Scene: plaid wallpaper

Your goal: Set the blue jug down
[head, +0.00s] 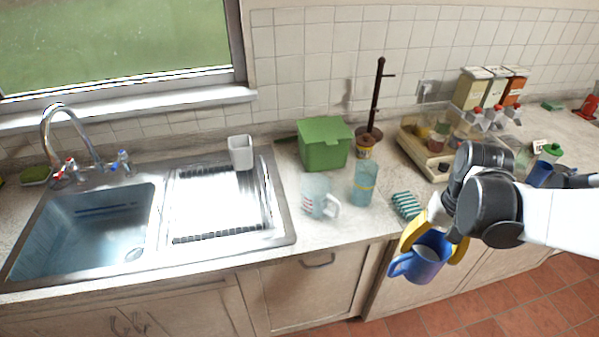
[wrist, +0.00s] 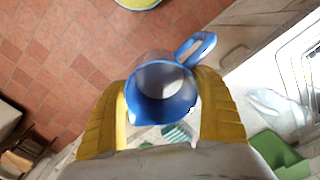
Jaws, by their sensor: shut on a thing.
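The blue jug (head: 425,262) is held in my gripper (head: 436,248), in front of the counter's front edge in the head view. Its handle points left there. In the wrist view the jug (wrist: 163,92) is seen from its open top, with the handle at the upper right. The yellow fingers of my gripper (wrist: 168,108) press on its two sides. Red floor tiles show beyond the jug in the wrist view. The jug looks upright or nearly so in the head view.
On the counter (head: 345,222) stand a clear measuring jug (head: 317,194), a bluish glass (head: 363,184), a green box (head: 324,145) and a striped sponge (head: 406,205). A wooden tray (head: 408,143) holds jars. The sink (head: 85,235) and drainer (head: 215,205) lie left. Bare counter shows in front of the glass.

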